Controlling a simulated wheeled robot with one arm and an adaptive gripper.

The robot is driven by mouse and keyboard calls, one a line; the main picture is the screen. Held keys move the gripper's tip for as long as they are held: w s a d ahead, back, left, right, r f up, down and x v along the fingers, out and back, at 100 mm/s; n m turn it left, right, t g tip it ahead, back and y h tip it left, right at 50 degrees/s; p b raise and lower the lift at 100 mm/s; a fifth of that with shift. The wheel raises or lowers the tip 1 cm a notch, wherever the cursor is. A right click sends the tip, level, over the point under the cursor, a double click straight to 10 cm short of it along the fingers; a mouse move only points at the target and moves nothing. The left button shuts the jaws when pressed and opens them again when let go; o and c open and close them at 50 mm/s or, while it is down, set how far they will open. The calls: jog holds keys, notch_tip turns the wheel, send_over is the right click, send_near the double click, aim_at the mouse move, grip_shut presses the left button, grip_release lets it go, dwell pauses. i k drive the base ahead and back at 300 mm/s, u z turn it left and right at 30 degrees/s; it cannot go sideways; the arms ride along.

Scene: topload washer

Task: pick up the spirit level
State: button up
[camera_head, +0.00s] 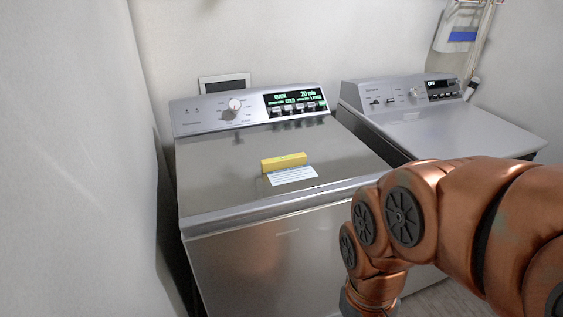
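A small yellow bar, which looks like the spirit level (284,162), lies on the lid of the left washer (215,170). It sits just behind a white label with printed lines (292,176), near the lid's middle. My copper-coloured arm fills the lower right and bends downward in front of the washers. My gripper is out of the frame, below the bottom edge. Nothing covers the yellow bar in this view.
A second machine (455,130) stands to the right of the washer. Control panels with a knob (234,104) rise at the back. A wall is close on the left. The lid around the bar is otherwise clear.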

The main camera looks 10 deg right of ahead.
aim_at(283, 162)
jog(key=z, duration=1.5)
jog(key=i, duration=1.3)
jog(key=u, duration=3.1)
